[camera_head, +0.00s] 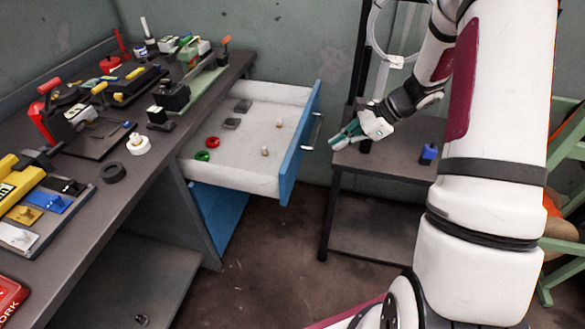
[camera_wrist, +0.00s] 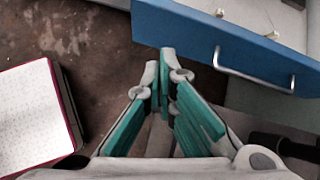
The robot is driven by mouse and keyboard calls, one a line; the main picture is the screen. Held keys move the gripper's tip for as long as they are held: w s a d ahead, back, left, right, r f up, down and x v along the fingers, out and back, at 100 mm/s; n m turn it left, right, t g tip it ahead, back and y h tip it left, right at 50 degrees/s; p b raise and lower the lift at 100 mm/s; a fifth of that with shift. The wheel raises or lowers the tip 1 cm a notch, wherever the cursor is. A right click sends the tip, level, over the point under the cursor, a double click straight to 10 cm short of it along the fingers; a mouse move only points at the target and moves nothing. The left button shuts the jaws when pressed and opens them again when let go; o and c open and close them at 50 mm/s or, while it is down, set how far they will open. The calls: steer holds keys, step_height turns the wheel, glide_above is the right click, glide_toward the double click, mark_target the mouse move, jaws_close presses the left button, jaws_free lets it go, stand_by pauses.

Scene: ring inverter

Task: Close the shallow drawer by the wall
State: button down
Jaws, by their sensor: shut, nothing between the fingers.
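The shallow drawer (camera_head: 235,170) by the wall is pulled out from under the workbench. Its blue front (camera_head: 301,145) faces right in the head view and has a silver handle (camera_head: 314,131). In the wrist view the blue front (camera_wrist: 180,32) crosses the top, with the handle (camera_wrist: 255,72) at right. My gripper (camera_head: 338,142) is shut and empty, just right of the handle in the head view. In the wrist view its green-padded fingers (camera_wrist: 167,62) point toward the lower edge of the blue front. I cannot tell whether they touch it.
The drawer holds a red ring (camera_head: 213,142), a green ring (camera_head: 202,156) and small fittings. A dark side table (camera_head: 385,160) with a blue block (camera_head: 429,152) stands right of the drawer. The workbench (camera_head: 120,185) at left is crowded. Floor (camera_head: 260,260) below the drawer is open.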

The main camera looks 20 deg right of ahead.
step_height(320, 180, down, 8)
steer(key=w+d+f+m+t, duration=0.1)
steer(key=d+m, duration=0.2)
steer(key=m, duration=0.1)
steer(key=b, duration=0.1)
glide_toward(294, 176)
step_height(294, 176, down, 3)
steer(key=d, duration=0.1)
steer(key=shift+w+a+f, duration=0.1)
steer(key=shift+w+a, duration=0.4)
steer(key=shift+a, duration=0.35)
steer(key=shift+w+a+f, duration=0.1)
steer(key=shift+w+a, duration=0.45)
steer(key=shift+a, duration=0.3)
steer(key=w+a+b, duration=0.3)
steer(key=w+a, duration=0.3)
steer(key=a, duration=0.3)
steer(key=w+a+b, duration=0.3)
steer(key=w+a, duration=0.3)
steer(key=a, duration=0.3)
steer(key=w+a+b, duration=0.3)
steer(key=w+a, duration=0.4)
steer(key=a, duration=0.2)
steer(key=shift+w+a, duration=0.1)
steer(key=shift+a, duration=0.05)
steer(key=shift+w+a, duration=0.45)
steer(key=shift+a, duration=0.2)
steer(key=shift+a+r, duration=0.1)
